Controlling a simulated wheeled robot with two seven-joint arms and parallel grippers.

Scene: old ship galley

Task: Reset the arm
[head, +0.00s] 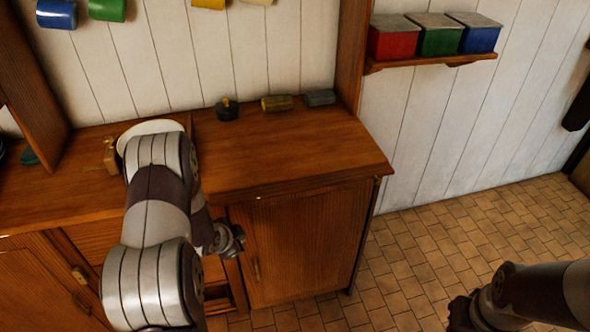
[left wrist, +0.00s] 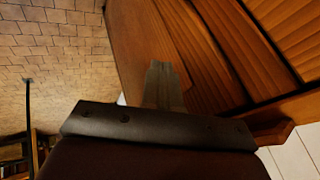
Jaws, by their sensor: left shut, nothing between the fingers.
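My left arm reaches up from the bottom of the head view, in front of the wooden counter (head: 290,165), and bends down at its far end. In the left wrist view my left gripper (left wrist: 163,85) is shut and empty, its fingers together in front of the wooden cabinet front (left wrist: 205,45). In the head view the arm hides the gripper's fingers. My right arm comes in at the lower right over the tiled floor; its gripper cannot be made out.
A white plate or bowl (head: 150,127), a dark lidded pot (head: 227,110), a yellowish jar (head: 277,103) and a grey block (head: 320,97) are on the counter. A shelf (head: 430,62) holds red, green and blue boxes. The tiled floor (head: 480,235) at right is clear.

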